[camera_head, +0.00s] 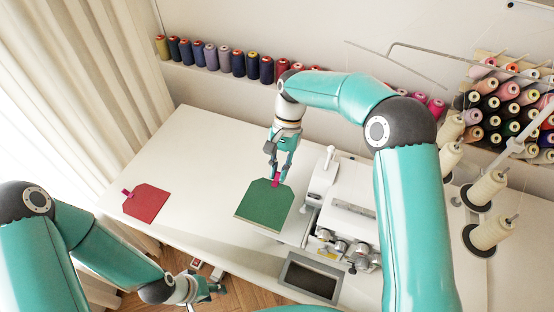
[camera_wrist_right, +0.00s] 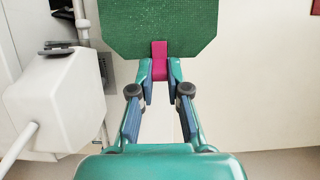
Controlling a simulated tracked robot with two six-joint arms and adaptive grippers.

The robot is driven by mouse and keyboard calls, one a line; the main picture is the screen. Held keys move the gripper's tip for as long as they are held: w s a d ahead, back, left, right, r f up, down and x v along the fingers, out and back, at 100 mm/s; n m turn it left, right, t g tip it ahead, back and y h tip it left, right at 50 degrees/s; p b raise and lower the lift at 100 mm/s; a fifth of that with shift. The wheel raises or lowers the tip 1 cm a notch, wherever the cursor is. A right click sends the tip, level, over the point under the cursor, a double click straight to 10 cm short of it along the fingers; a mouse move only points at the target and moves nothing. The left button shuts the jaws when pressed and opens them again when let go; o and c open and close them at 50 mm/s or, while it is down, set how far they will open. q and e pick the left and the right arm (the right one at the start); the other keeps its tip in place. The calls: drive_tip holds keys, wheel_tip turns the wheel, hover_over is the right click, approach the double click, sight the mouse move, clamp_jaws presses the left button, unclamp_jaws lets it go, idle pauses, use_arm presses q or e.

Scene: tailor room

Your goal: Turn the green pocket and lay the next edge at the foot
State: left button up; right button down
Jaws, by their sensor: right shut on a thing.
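The green pocket (camera_head: 263,207) is at the left side of the sewing machine (camera_head: 343,219), over the white table. It has a small magenta tab at its far end. My right gripper (camera_head: 278,178) is shut on this magenta tab (camera_wrist_right: 159,62). In the right wrist view the green pocket (camera_wrist_right: 160,26) extends away beyond the fingertips. The machine's foot is hidden in the head view; I cannot tell how close the pocket's edge is to it. My left gripper (camera_head: 212,290) is low at the table's front, away from the pocket; its fingers are small and unclear.
A red pocket (camera_head: 146,204) with a magenta tab lies on the left of the white table (camera_head: 200,165). Thread spools (camera_head: 238,62) line the back; cream cones (camera_head: 488,188) stand right. The table between the pockets is clear.

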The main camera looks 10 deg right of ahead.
drive_tip(key=shift+s+d+f+b, duration=0.1)
drive_tip(key=shift+f+b, duration=0.45)
drive_tip(key=shift+f, duration=0.1)
wheel_tip(320, 180, down, 2)
drive_tip(key=shift+f+b, duration=0.1)
drive_tip(key=shift+b, duration=0.7)
wheel_tip(320, 180, down, 3)
drive_tip(key=shift+f+b, duration=0.1)
drive_tip(key=shift+b, duration=1.15)
drive_tip(key=shift+s+d, duration=0.25)
drive_tip(key=shift+d, duration=0.1)
drive_tip(key=shift+s+d+b, duration=0.5)
drive_tip(key=shift+d, duration=0.2)
drive_tip(key=shift+s+d+b, duration=0.45)
drive_tip(key=shift+s+d, duration=0.05)
drive_tip(key=shift+d, duration=0.25)
drive_tip(key=shift+s, duration=0.1)
